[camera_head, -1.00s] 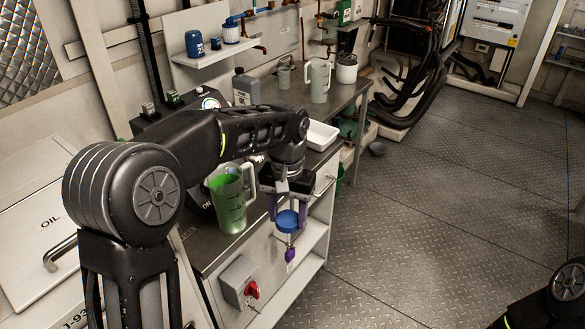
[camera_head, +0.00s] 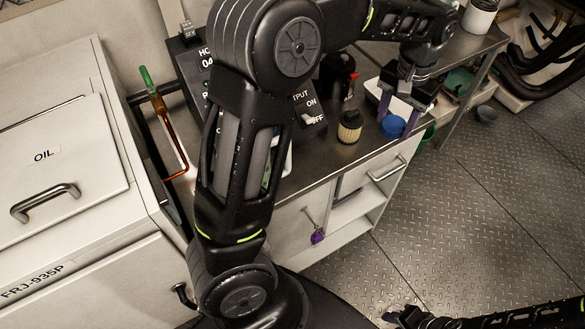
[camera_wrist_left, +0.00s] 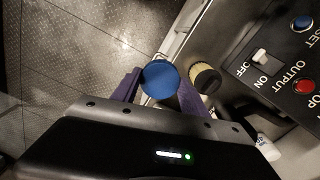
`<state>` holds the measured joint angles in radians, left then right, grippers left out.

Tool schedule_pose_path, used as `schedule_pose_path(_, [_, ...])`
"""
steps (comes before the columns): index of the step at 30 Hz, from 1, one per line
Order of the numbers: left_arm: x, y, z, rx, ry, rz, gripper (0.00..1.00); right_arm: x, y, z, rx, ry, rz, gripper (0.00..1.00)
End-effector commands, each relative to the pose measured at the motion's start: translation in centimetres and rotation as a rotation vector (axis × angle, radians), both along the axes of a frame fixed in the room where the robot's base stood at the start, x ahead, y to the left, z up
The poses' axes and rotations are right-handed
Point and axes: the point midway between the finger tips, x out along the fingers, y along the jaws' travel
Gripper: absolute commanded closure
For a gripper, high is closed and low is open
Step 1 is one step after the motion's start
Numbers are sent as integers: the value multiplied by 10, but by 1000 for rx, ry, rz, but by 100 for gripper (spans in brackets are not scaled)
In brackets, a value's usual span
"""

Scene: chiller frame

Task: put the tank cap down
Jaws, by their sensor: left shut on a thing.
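The round blue tank cap (camera_head: 393,126) is between the purple fingers of my left gripper (camera_head: 402,110), at the front edge of the steel counter. My left gripper is shut on it. Whether the cap touches the counter I cannot tell. In the left wrist view the cap (camera_wrist_left: 160,78) shows face-on between the two fingers. Part of my right arm shows dark at the bottom right; its jaws cannot be made out.
A control box with switches (camera_head: 309,117) stands farther left. A white tray is partly hidden behind my left gripper. A purple tag (camera_head: 318,237) hangs on the cabinet front.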

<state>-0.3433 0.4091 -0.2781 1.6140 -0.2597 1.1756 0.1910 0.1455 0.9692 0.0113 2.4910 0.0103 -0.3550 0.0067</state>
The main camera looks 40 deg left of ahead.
Motion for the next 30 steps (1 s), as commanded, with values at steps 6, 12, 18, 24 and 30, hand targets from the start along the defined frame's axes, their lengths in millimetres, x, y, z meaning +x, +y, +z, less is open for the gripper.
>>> schedule_pose_path(6, [-1, 1, 0, -1, 0, -6, 87, 0, 0, -1, 0, 0, 0, 66])
schedule_pose_path(12, [-14, 23, 6, -17, 0, -134, 87, 1, 0, -8, 2, -3, 0, 66])
schedule_pose_path(18, [-54, 70, 23, -36, -8, -466, 87, 3, 1, -23, 6, -9, 2, 66])
schedule_pose_path(24, [-105, 114, 40, -19, -14, -843, 87, 5, 2, -36, 10, -15, 3, 66])
schedule_pose_path(30, [-134, 132, 49, -1, -3, -1052, 87, 6, 3, -41, 11, -18, 5, 66])
